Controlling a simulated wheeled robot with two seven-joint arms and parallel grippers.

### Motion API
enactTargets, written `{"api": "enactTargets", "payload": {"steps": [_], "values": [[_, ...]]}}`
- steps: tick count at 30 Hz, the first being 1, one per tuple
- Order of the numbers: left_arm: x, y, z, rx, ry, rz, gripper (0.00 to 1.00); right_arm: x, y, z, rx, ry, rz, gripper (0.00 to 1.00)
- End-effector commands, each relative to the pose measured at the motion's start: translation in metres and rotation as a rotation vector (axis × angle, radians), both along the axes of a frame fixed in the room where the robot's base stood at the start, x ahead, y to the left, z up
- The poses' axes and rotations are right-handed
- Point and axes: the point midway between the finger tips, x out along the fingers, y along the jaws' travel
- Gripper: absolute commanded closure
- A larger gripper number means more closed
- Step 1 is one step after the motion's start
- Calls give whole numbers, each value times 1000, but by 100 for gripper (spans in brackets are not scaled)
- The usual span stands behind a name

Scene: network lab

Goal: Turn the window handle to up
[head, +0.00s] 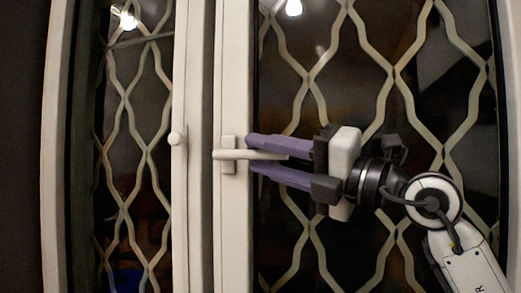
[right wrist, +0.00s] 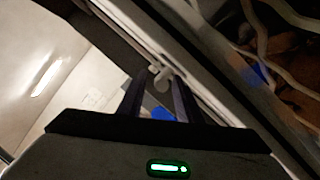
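The white window handle (head: 240,155) sits on a small upright base plate on the pale frame of the right-hand window. Its lever lies level, pointing right. My right gripper (head: 250,154) comes in from the right with its two purple fingers apart, one above and one below the lever. A gap shows below the lever; whether the upper finger touches it I cannot tell. In the right wrist view the handle (right wrist: 161,76) shows between and just beyond the fingertips (right wrist: 160,80). My left gripper is not in view.
Wavy pale bars (head: 398,75) cross the dark panes behind my right arm. Pale upright frame posts stand at left and centre.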

Motion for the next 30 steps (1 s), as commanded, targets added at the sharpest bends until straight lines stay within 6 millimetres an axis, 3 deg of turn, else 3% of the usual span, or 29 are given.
{"api": "enactTargets", "payload": {"steps": [12, 18, 30], "values": [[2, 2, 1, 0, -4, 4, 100, 6, 9, 2, 0, -2, 0, 68], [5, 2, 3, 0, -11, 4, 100, 6, 9, 2, 0, -1, 0, 100], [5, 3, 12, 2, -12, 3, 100, 5, 9, 7, -22, 5, 0, 100]]}}
